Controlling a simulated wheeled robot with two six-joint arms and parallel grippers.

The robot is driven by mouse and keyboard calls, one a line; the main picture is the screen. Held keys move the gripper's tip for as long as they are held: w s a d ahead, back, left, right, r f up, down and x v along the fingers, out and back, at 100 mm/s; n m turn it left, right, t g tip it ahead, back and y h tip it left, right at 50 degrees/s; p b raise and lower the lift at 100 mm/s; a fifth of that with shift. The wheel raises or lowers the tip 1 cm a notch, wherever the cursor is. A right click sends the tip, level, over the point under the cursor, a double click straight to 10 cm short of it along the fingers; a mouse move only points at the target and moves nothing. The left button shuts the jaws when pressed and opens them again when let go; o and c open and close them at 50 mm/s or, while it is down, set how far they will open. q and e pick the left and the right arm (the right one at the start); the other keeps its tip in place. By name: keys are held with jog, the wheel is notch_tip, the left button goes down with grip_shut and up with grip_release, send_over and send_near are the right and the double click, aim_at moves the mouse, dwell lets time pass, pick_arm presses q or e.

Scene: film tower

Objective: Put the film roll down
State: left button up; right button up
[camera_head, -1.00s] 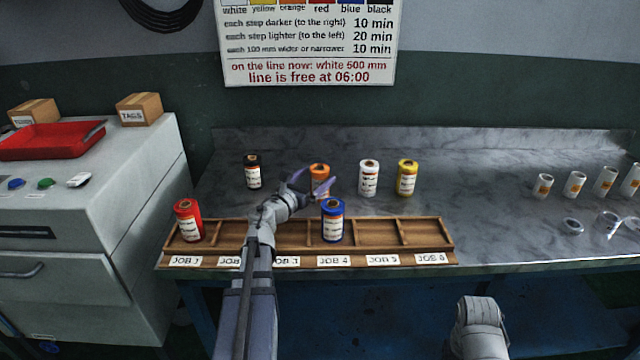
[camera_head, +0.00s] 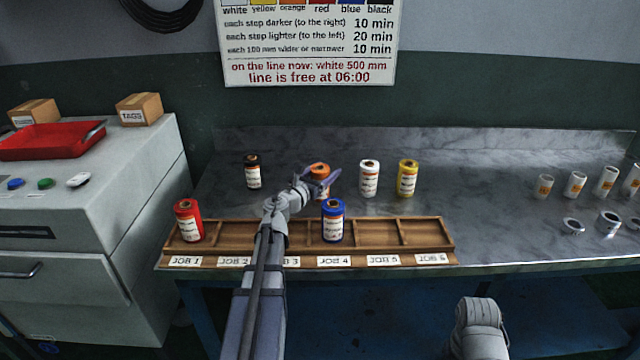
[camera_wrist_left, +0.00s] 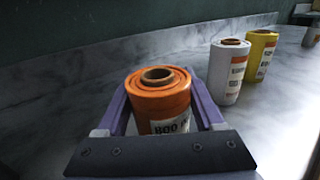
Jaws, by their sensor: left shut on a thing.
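The orange film roll (camera_head: 319,172) stands upright at the back of the marble counter. My left gripper (camera_head: 318,184) is shut around it, one finger on each side. In the left wrist view the orange roll (camera_wrist_left: 160,98) sits between the purple fingers, its label partly hidden by the gripper's front plate. I cannot tell whether its base touches the counter. The wooden job rack (camera_head: 285,232) lies along the front edge; a red roll (camera_head: 188,221) stands in the JOB 1 slot and a blue roll (camera_head: 333,222) in the JOB 4 slot.
A black roll (camera_head: 253,171) stands left of the orange one; a white roll (camera_head: 369,178) and a yellow roll (camera_head: 407,178) stand to its right. Several small white rolls (camera_head: 575,184) stand at the far right. The counter between (camera_head: 485,190) is clear.

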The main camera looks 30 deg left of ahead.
pick_arm(q)
grip_shut()
jog(key=shift+r, duration=0.15)
notch_tip(320, 180, up, 10)
jog(key=p, duration=1)
